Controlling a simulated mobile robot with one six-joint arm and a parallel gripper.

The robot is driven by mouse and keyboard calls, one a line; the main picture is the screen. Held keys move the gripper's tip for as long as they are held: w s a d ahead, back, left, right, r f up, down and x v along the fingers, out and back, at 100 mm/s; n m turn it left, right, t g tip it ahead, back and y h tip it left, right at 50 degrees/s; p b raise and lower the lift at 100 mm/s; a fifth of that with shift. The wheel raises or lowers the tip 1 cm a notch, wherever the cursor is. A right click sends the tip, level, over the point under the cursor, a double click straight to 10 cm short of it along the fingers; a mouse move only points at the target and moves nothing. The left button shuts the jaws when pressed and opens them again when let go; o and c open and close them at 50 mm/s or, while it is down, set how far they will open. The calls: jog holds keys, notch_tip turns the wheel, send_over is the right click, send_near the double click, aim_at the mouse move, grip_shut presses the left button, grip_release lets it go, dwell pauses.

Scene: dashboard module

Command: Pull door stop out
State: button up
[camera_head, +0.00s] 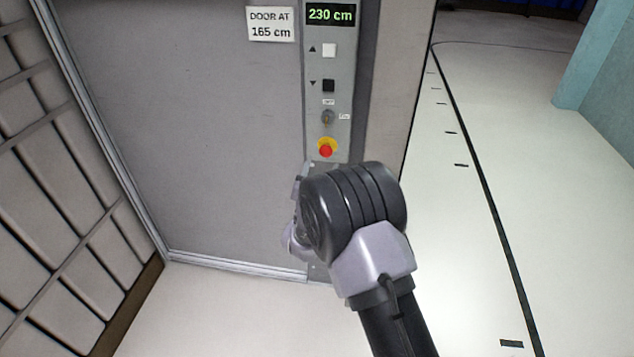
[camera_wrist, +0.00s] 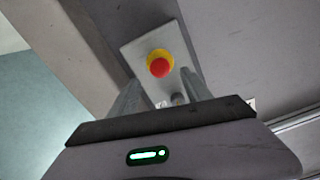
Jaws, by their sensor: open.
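The door stop is a red mushroom button (camera_head: 326,150) on a yellow collar, low on the grey control panel (camera_head: 341,70). In the wrist view the red button (camera_wrist: 160,67) shows in full, ahead of my fingers and roughly centred between them. My gripper (camera_wrist: 160,82) is open and empty, one finger on each side of the view below the button. I cannot tell the exact gap between fingertips and button. In the head view my wrist is just below the button and hides most of my gripper.
Above the button are a key switch (camera_head: 328,117), a black down button (camera_head: 328,85), a white up button (camera_head: 329,50) and a display (camera_head: 330,15) reading 230 cm. A sign (camera_head: 270,24) reads DOOR AT 165 cm. Open floor (camera_head: 480,200) lies to the right.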

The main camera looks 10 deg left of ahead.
jog(key=s, duration=1.1)
jog(key=shift+a+p, duration=0.2)
jog(key=shift+p, duration=0.25)
jog(key=shift+w, duration=0.1)
jog(key=s+d+r+m+g+y, duration=0.1)
jog(key=s+d+r+g, duration=0.15)
jog(key=d+r, duration=0.35)
jog(key=s+d+r+m+g+y, duration=0.1)
jog(key=s+d+r+g, duration=0.2)
jog(key=r, duration=0.5)
jog(key=s+d+g, duration=0.2)
jog(key=s+d, duration=0.1)
jog(key=s, duration=0.6)
jog(key=s+d+g, duration=0.2)
jog(key=s+d, duration=0.1)
jog(key=s, duration=0.6)
jog(key=s+d+g, duration=0.2)
jog(key=s+d, duration=0.2)
jog(key=s, duration=0.5)
jog(key=shift+s+n+g+y, duration=0.3)
jog(key=shift+g, duration=0.05)
